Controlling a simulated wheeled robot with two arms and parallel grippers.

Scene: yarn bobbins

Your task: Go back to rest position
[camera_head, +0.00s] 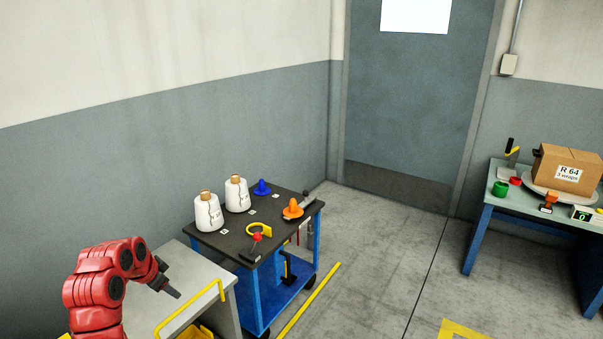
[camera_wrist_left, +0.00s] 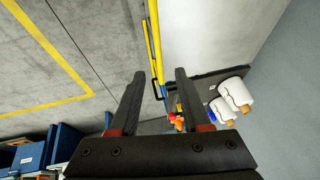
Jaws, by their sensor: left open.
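My left gripper (camera_head: 168,284) is at the lower left of the head view, at the end of my red arm, above a grey cabinet top. In the left wrist view my left gripper (camera_wrist_left: 160,80) has its two dark fingers spread apart with nothing between them close by. Two white yarn bobbins, one on the left (camera_head: 207,213) and one on the right (camera_head: 237,194), stand upright on a dark-topped blue cart (camera_head: 268,214), beyond my gripper and apart from it. The bobbins also show at the right of the left wrist view (camera_wrist_left: 222,110). My right gripper is not in view.
The cart also holds a blue cone (camera_head: 262,187), an orange cone (camera_head: 293,209) and a yellow ring-shaped item (camera_head: 259,229). A yellow rail (camera_head: 190,308) edges the grey cabinet (camera_head: 185,272). A table (camera_head: 518,207) with a cardboard box (camera_head: 567,170) stands at right. The floor between is clear.

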